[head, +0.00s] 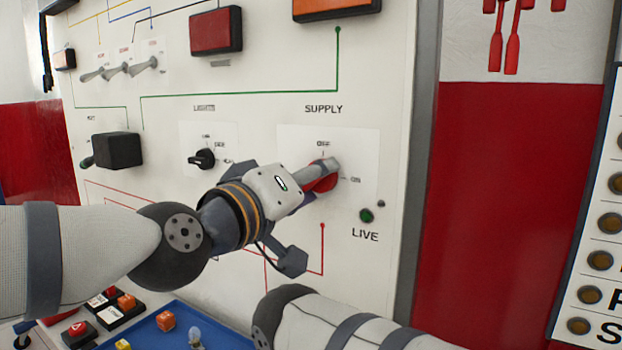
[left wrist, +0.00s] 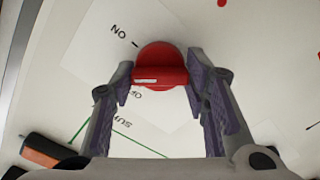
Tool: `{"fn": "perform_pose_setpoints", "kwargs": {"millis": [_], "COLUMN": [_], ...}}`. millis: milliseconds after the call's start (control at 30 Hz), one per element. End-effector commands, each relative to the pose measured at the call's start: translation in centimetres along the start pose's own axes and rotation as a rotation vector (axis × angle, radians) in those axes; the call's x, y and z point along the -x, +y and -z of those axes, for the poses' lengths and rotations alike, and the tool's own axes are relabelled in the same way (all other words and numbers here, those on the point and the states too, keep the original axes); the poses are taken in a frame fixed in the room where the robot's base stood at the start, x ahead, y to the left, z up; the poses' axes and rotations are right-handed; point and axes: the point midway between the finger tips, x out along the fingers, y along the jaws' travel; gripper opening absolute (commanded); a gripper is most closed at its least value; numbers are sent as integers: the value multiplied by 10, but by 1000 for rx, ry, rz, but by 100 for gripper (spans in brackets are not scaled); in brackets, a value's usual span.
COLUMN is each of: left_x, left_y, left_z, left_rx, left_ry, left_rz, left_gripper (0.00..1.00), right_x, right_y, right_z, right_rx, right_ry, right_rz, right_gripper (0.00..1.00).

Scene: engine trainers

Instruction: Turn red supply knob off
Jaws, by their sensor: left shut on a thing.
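The red supply knob (head: 317,184) sits on a white plate under the SUPPLY label in the head view, with OFF above it and ON to its right. My left gripper (head: 322,176) covers much of it. In the left wrist view, the round red knob (left wrist: 158,52) has a raised grip bar with a white mark toward its left end. That mark lies between the ON and OFF lettering. My left gripper's fingers (left wrist: 160,78) are shut on this bar, one at each end. My right gripper is out of view.
A black lights switch (head: 202,159) and a black box (head: 117,150) are left on the panel. The green LIVE lamp (head: 366,215) is just below right of the knob. A blue tray (head: 150,334) lies below. My right forearm crosses the bottom.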

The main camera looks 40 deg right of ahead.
Motion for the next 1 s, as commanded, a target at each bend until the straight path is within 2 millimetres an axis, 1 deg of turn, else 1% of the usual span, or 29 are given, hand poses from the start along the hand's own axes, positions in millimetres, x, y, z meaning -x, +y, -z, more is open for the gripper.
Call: {"fn": "perform_pose_setpoints", "kwargs": {"millis": [200,600,800,1000], "left_x": [0,0,0,0], "left_y": [0,1,0,0], "left_z": [-1,-1,-1,-1], "left_rx": [206,565,701,792], "left_ry": [-2,-2,-2,-2], "left_rz": [0,0,0,0], "left_gripper": [14,14,14,14], "right_x": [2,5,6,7], "right_y": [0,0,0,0], "right_z": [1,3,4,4], "right_rx": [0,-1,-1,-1], "right_ry": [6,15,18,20], "right_rz": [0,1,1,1], "right_gripper": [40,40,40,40]}}
